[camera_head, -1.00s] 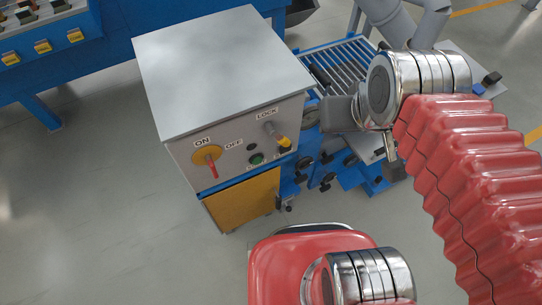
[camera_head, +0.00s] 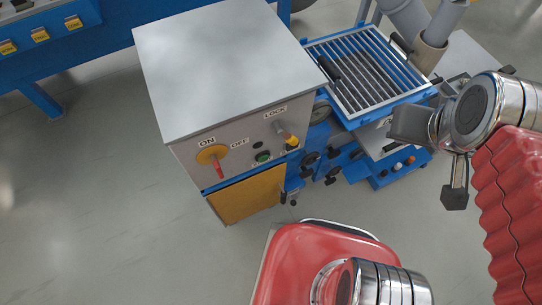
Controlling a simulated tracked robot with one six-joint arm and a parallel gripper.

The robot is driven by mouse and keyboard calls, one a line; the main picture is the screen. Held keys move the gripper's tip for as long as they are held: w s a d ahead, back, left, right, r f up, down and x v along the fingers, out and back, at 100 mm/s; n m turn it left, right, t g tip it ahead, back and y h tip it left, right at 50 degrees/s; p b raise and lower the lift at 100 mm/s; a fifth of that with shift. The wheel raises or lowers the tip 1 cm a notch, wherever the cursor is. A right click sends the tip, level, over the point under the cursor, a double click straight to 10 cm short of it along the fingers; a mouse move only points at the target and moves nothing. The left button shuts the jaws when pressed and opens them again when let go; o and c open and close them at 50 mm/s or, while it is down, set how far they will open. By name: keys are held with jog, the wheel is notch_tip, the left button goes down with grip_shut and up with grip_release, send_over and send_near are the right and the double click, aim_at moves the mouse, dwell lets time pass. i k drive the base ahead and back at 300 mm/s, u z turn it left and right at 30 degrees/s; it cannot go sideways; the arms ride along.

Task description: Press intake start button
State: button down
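A grey control cabinet (camera_head: 225,70) stands left of centre. Its front panel carries a green button (camera_head: 262,157), a red-handled ON/OFF rotary switch (camera_head: 214,158) on a yellow plate, and a yellow-tipped LOCK switch (camera_head: 288,136). A low blue unit to its right has a white button (camera_head: 398,167) and an orange-red button (camera_head: 411,160). I cannot read which button is marked intake start. My gripper (camera_head: 432,160) is at the right, above and right of the blue unit and apart from all buttons. Its fingers are seen at an angle, so their opening is unclear.
A slatted metal grate (camera_head: 368,75) in a blue frame lies behind the blue unit, with grey pipes (camera_head: 430,35) beyond. A blue console (camera_head: 45,45) with yellow-labelled switches stands at upper left. The grey floor (camera_head: 90,200) at left is clear.

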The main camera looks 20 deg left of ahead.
aim_at(262, 158)
jog(key=z, duration=0.05)
jog(key=k, duration=1.5)
jog(key=u, duration=1.3)
jog(key=i, duration=1)
jog(key=u, duration=0.05)
